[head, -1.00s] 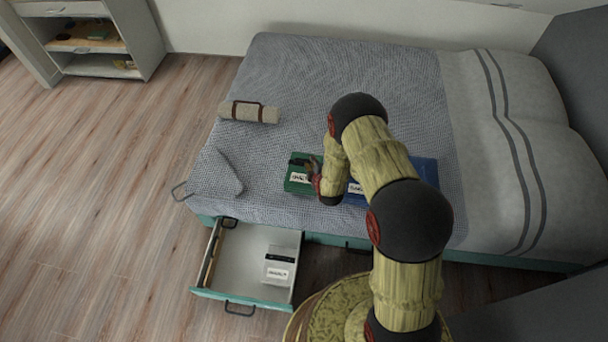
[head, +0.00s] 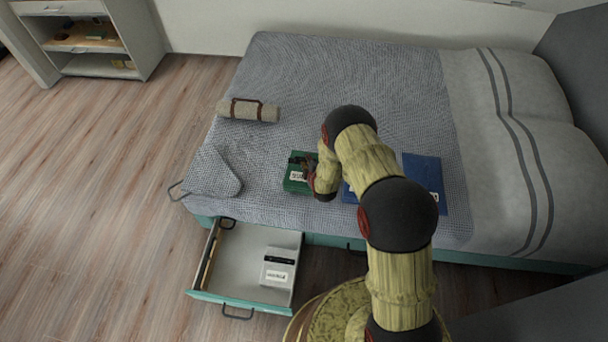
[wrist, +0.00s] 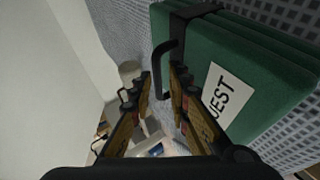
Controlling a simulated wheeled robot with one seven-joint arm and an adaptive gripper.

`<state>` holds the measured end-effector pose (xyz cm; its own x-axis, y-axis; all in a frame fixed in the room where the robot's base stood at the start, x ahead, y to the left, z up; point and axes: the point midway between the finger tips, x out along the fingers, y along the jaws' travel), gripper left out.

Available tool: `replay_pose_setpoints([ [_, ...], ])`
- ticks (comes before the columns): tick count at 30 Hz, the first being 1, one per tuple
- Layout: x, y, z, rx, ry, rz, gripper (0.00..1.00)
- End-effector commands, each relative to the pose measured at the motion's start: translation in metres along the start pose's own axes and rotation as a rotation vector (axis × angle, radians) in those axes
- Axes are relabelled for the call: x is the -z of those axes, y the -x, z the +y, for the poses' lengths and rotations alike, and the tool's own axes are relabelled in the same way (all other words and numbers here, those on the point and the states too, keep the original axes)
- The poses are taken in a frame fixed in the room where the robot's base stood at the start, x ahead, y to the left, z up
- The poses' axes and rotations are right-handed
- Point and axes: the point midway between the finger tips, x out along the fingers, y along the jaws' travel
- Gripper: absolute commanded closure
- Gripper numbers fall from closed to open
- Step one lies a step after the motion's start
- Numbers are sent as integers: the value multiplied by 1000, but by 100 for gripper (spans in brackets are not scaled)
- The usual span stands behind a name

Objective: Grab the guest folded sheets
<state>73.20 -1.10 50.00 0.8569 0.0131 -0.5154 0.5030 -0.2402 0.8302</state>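The guest folded sheets are a green bundle (head: 295,185) on the bed with a white label and a dark strap. In the wrist view the green bundle (wrist: 240,60) fills the upper right, and its label reads "UEST", the first letter hidden by a finger. A black handle loop (wrist: 164,72) stands out from its left side. My gripper (wrist: 162,82) has its fingers apart, with the handle loop between or just beyond the fingertips; contact cannot be told. In the head view my gripper (head: 309,172) is at the bundle's right side, partly hidden by my wrist.
A blue bundle (head: 425,172) lies on the bed right of my arm, with more blue beside my wrist. A rolled beige bundle (head: 247,110) and a grey cushion-like piece (head: 212,172) lie left. An open drawer (head: 232,262) holds a labelled pale bundle (head: 280,264).

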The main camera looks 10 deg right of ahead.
Motion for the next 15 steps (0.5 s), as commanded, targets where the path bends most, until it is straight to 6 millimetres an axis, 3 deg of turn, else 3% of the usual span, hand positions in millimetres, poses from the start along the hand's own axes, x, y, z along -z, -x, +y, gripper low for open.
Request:
replay_pose_setpoints([
  [5, 1, 0, 2, -1, 0, 0, 83],
  [15, 0, 1, 2, -1, 0, 0, 100],
])
